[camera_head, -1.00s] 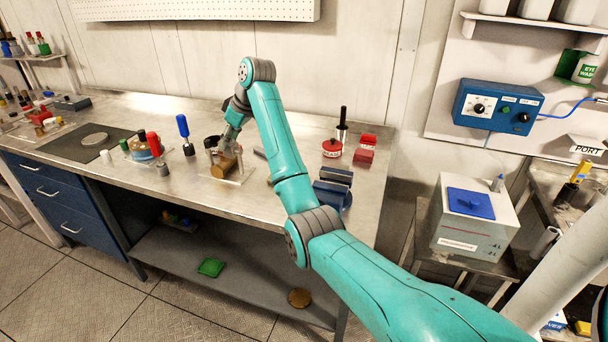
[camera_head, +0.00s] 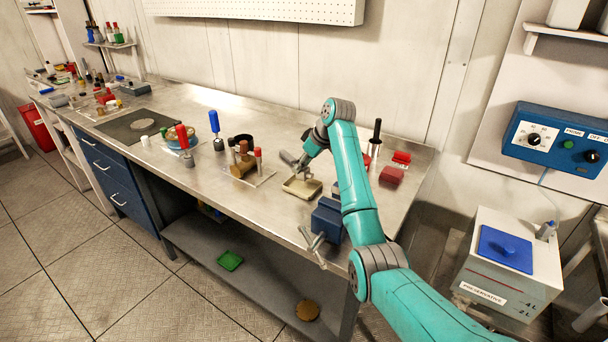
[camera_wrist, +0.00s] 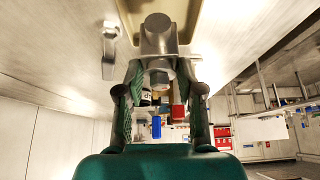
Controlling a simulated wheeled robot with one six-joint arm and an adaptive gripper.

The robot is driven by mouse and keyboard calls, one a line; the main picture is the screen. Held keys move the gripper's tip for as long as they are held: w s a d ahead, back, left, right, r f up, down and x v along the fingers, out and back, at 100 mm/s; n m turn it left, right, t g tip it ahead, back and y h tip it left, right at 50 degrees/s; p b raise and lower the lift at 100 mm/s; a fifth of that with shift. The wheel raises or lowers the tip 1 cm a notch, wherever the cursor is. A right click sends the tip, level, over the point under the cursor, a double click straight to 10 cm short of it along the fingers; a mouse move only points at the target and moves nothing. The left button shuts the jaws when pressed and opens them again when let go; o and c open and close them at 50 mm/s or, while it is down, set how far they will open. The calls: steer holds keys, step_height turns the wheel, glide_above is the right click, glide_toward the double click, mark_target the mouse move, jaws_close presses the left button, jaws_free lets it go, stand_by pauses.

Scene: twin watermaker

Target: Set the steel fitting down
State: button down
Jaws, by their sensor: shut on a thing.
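The steel fitting (camera_wrist: 158,38), a grey metal body with a hex end, sits between the two fingers of my gripper (camera_wrist: 160,78) in the wrist view. My gripper is shut on it. In the head view my gripper (camera_head: 306,172) is low over the bench, above a shallow beige tray (camera_head: 301,188). The fitting is small and hard to make out there. The tray's edge also shows at the top of the wrist view (camera_wrist: 208,20), behind the fitting. I cannot tell whether the fitting touches the tray.
A brass-coloured fitting (camera_head: 243,166) stands left of the tray with red-tipped parts. A blue vise (camera_head: 328,220) is close at its front right. A grey metal piece (camera_head: 288,158) lies just behind. Red blocks (camera_head: 392,175) are to the right. The steel bench (camera_head: 205,182) has bare room toward the front left.

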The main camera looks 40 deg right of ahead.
mark_target(306, 169)
steer(key=shift+a+f, duration=0.1)
steer(key=shift+f, duration=1.75)
steer(key=shift+f, duration=0.1)
steer(key=c, duration=0.7)
jaws_free()
steer(key=v, duration=1.2)
